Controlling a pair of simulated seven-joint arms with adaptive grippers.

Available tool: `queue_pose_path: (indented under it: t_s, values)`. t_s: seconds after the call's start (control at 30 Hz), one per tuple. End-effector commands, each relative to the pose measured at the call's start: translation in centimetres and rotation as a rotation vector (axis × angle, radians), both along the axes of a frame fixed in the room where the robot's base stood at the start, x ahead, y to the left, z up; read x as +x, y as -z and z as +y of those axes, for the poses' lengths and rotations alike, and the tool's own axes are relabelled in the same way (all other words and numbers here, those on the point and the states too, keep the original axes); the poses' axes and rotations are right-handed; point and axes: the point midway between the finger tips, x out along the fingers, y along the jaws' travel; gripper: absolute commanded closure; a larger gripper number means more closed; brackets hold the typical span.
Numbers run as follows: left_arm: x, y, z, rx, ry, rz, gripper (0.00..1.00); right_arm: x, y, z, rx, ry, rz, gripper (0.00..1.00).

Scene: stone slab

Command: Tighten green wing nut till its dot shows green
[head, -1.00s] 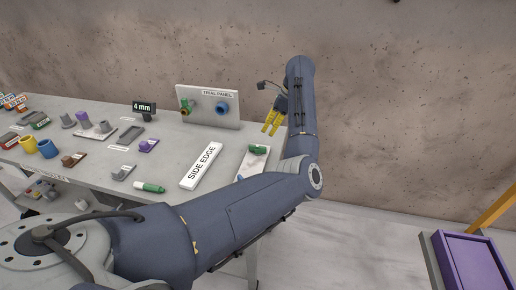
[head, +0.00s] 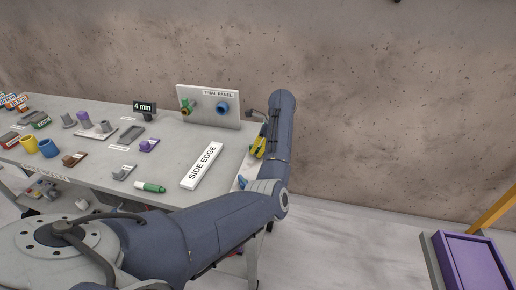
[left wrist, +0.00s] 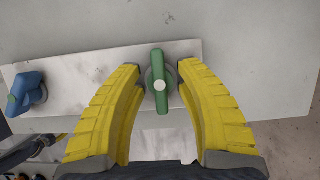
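The green wing nut (left wrist: 160,82) stands on a pale plate (left wrist: 75,85) in the left wrist view, its wings running up and down the picture over a round grey base. My left gripper (left wrist: 160,66) is open, with one yellow finger on each side of the nut and visible gaps between. In the head view my left gripper (head: 258,146) is over the table's right end, and my arm hides the green nut there. I cannot make out a status dot on the green nut. My right gripper is not in view.
A blue wing nut (left wrist: 28,90) with a small green spot sits at the plate's left end. A SIDE EDGE block (head: 203,165) lies left of my gripper. The upright trial panel (head: 207,95) stands behind, carrying green and blue parts.

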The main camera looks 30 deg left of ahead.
Motion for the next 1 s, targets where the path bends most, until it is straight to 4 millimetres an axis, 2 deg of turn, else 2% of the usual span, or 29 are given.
queue_pose_path:
  t_s: [0.3, 0.6, 1.0]
  values:
    - [0.00, 0.05, 0.04, 0.000, -0.001, 0.000, 0.65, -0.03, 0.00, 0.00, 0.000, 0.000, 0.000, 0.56]
    - [0.00, 0.03, 0.04, 0.000, -0.001, 0.000, 1.00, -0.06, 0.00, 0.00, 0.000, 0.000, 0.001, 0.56]
    - [-0.02, 0.07, 0.00, -0.001, 0.025, -0.001, 1.00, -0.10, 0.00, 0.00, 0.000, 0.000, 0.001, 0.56]
